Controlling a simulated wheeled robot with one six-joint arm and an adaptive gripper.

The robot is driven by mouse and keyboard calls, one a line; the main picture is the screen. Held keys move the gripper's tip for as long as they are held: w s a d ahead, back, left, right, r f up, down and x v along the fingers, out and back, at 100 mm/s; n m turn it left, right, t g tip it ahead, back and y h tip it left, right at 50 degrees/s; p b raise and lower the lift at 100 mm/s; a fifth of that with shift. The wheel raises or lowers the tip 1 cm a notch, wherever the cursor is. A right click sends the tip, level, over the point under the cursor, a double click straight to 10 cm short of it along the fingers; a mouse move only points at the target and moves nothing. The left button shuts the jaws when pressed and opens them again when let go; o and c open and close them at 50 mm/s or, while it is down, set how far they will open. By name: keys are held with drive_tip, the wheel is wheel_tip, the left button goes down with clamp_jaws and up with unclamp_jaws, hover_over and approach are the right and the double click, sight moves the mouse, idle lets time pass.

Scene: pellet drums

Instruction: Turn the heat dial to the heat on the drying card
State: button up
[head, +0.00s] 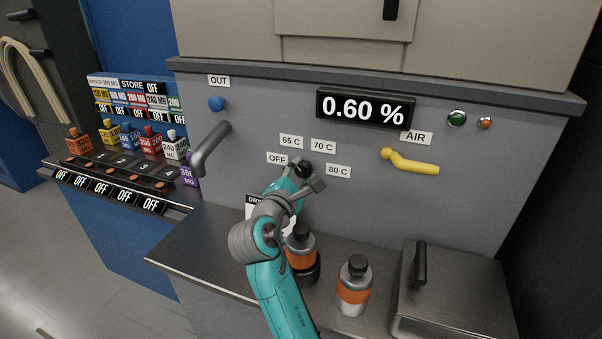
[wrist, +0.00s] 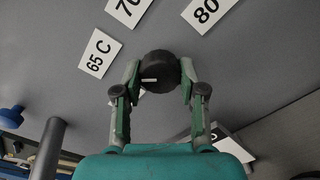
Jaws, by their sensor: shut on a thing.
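The black round heat dial (head: 304,169) is on the grey panel, among white labels OFF (head: 277,159), 65 C (head: 290,141), 70 C (head: 323,146) and 80 C (head: 338,171). My gripper (wrist: 160,76) is shut on the dial, one finger on each side. In the wrist view the dial (wrist: 160,68) shows a short white mark on its left part; which label it points at I cannot tell. The 65 C label (wrist: 100,53) is at its left, and the OFF label is mostly hidden by a finger. The drying card (head: 255,201) is largely behind my arm; its heat is unreadable.
Two orange-banded bottles (head: 354,286) stand on the steel counter beside my arm, one partly behind it. A lidded box (head: 455,298) is at right. A grey lever (head: 210,150) and yellow AIR handle (head: 410,162) stick out from the panel. The display (head: 366,109) reads 0.60 %.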

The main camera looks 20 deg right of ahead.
drive_tip(key=m, duration=1.3)
drive_tip(key=shift+m, duration=0.4)
idle(0.3)
drive_tip(key=o, duration=1.1)
drive_tip(key=shift+o, duration=0.2)
drive_tip(key=shift+a, duration=0.1)
drive_tip(key=v, duration=1.2)
drive_tip(key=shift+r, duration=0.1)
